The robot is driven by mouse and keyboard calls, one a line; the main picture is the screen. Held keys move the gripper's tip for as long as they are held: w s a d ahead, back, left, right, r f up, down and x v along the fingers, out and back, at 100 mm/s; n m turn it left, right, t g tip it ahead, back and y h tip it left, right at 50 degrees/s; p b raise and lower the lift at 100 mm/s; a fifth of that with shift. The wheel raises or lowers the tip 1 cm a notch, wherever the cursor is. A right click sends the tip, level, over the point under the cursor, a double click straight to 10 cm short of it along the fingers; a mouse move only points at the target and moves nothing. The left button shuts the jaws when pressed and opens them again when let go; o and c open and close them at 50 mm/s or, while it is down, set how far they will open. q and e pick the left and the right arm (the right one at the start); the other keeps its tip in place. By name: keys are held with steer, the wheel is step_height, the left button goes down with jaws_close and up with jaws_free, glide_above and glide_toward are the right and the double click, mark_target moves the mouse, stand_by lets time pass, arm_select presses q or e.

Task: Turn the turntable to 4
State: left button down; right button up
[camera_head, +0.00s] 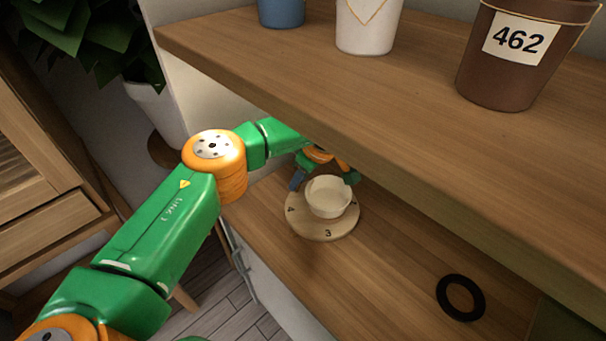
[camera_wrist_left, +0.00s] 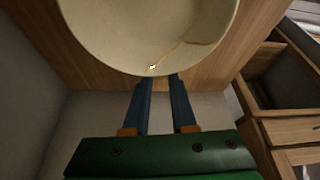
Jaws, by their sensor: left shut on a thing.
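The turntable (camera_head: 322,227) is a round pale wooden disc on the lower wooden shelf in the head view. A 4 shows at its left and a 3 at its front; another mark at the right is too small to read. A cream bowl (camera_head: 328,197) stands on it. In the left wrist view the bowl (camera_wrist_left: 150,30) is large, with a gold seam near its rim. My left gripper (camera_wrist_left: 162,76) is shut on the bowl's rim with its two blue fingers. In the head view it reaches in behind the bowl, under the upper shelf. My right gripper is not in view.
A black ring (camera_head: 461,297) lies on the lower shelf at the right. The upper shelf (camera_head: 300,80) overhangs my gripper and bears a blue pot (camera_head: 281,13), a white pot (camera_head: 367,27) and a brown pot marked 462 (camera_head: 518,65). The shelf between turntable and ring is clear.

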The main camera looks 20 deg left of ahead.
mark_target(293, 206)
arm_select(q)
steer(key=shift+s+a+n+g+p, duration=0.1)
steer(key=shift+s+n+g+p, duration=0.7)
steer(key=shift+n, duration=0.9)
steer(key=shift+s+d+n+g, duration=0.15)
steer(key=shift+s+n+g, duration=0.15)
steer(key=shift+s+n, duration=0.45)
steer(key=shift+s+d+n+g, duration=0.1)
steer(key=shift+s+n+g, duration=0.3)
steer(key=shift+n, duration=0.65)
steer(key=shift+s, duration=0.15)
steer(key=c, duration=0.7)
jaws_free()
steer(key=shift+c, duration=0.2)
